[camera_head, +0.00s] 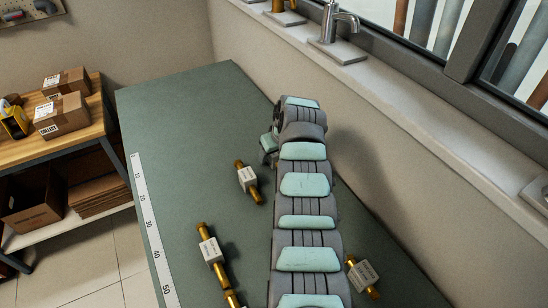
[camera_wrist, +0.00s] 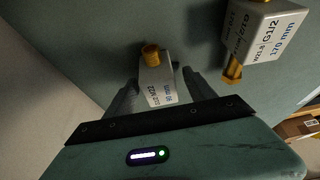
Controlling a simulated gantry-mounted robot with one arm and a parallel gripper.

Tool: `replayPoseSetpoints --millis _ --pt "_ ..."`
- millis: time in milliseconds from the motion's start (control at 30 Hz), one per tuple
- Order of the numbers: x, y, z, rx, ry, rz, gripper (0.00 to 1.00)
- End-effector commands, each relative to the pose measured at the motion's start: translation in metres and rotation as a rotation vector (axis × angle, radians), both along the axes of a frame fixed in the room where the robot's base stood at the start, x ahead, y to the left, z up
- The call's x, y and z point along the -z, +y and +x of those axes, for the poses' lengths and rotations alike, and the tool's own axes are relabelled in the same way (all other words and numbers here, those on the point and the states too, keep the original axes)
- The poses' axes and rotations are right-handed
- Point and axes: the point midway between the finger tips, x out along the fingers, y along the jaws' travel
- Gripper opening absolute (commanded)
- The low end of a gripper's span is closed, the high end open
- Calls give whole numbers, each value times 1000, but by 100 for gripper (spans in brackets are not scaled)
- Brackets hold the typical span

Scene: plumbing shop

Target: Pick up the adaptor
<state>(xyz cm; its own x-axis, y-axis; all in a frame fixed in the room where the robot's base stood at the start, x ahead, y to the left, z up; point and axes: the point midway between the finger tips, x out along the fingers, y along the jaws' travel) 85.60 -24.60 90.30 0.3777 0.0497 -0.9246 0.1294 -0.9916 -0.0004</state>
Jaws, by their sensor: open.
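Several brass adaptors with white labelled middles lie on the green table. In the wrist view, one adaptor (camera_wrist: 154,78) is between the two dark fingers of my gripper (camera_wrist: 160,82), its brass end pointing away. The fingers are apart, and I cannot tell whether either touches it. A second labelled adaptor (camera_wrist: 262,30) lies to the upper right, outside the fingers. In the head view, adaptors show left of my arm (camera_head: 248,179), nearer the front (camera_head: 211,249), at the bottom edge (camera_head: 231,298) and right of my arm (camera_head: 364,276). My arm hides the gripper's fingertips there.
The green table (camera_head: 190,130) has a ruler strip (camera_head: 150,225) along its left edge. A wall and a window sill (camera_head: 400,95) with a tap (camera_head: 335,25) bound the right side. A wooden bench (camera_head: 85,125) with boxes stands at left. The table's far left is clear.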

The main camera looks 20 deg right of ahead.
Motion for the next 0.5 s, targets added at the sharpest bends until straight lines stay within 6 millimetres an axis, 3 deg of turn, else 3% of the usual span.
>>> replayPoseSetpoints --millis 167,500 --pt "0 0 0 0 -1 -1 64" --pt "-1 0 0 0 -1 -1 37"
